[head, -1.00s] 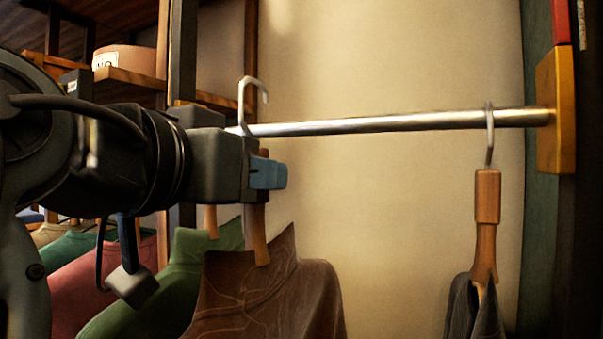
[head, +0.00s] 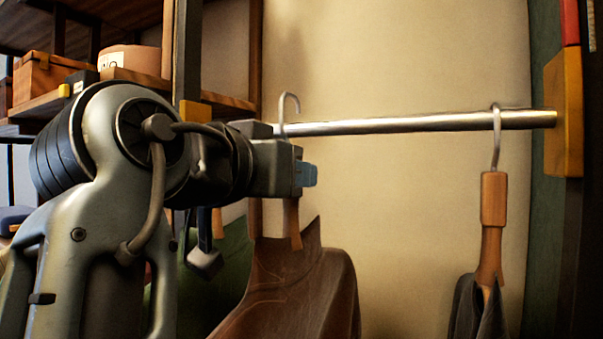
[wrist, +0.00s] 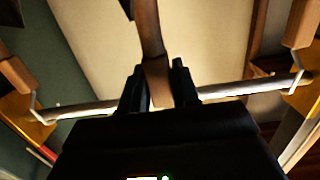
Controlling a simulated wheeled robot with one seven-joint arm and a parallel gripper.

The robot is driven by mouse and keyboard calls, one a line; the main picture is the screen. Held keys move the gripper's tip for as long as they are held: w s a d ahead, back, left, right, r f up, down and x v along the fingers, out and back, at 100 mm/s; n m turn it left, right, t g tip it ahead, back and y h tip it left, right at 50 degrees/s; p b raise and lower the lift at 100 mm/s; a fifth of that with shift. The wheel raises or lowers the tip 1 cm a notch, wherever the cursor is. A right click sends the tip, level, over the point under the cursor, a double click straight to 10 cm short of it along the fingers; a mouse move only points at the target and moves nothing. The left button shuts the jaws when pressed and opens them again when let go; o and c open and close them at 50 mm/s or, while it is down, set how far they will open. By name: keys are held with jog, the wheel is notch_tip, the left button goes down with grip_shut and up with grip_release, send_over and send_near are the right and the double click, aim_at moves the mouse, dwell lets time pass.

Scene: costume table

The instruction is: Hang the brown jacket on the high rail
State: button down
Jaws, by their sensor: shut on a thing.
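The brown jacket (head: 300,285) hangs from a wooden hanger whose metal hook (head: 288,98) points up. My gripper (head: 304,174) is shut on the hanger's wooden neck, just below the rail's height in the head view. The hook's curve is above the high rail (head: 400,124), and its tip ends above the bar. The shank crosses the rail's left part in the picture; I cannot tell whether it is in front or behind. In the wrist view, the hanger neck (wrist: 155,78) is between my dark fingers, and the rail (wrist: 235,88) runs behind them.
A dark garment (head: 474,310) on a wooden hanger (head: 492,210) hangs at the rail's right part, by the yellow end bracket (head: 564,115). Free rail lies between it and my gripper. A green garment (head: 230,262) hangs at left. Shelves with boxes (head: 45,78) stand behind my arm.

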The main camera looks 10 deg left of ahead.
jog(key=shift+r+p+x, duration=0.15)
jog(key=shift+r+x, duration=0.05)
jog(key=shift+x, duration=1.1)
jog(key=shift+r+p+x, duration=0.15)
jog(key=shift+x, duration=1.2)
jog(key=shift+f+b, duration=0.55)
jog(key=shift+f, duration=0.2)
jog(key=shift+f, duration=0.1)
